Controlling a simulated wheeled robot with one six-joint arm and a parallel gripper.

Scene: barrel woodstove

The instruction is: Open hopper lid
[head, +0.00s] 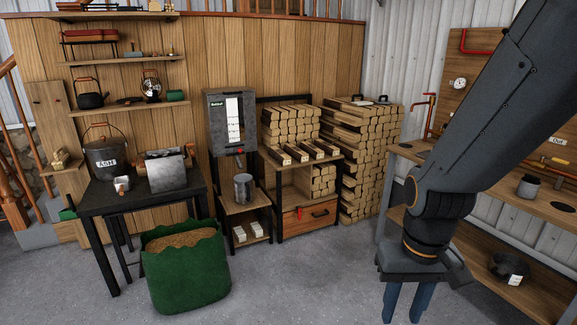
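The hopper (216,135) is a grey metal box with a white level strip on its front. It stands above a small wooden stand left of the firewood shelf. Its lid (229,92) is the top panel and looks shut. My gripper (404,316) is at the lower right, pointing down, with two blue fingers spread apart and only floor visible between them. It is well away from the hopper and empty. The fingertips are close to the lower picture edge.
A metal pail (243,187) stands below the hopper. A green pellet sack (187,281) and a black table (100,203) are to the left. Stacked firewood (365,150) and a workbench (535,198) are to the right. Grey floor (300,270) is clear in the middle.

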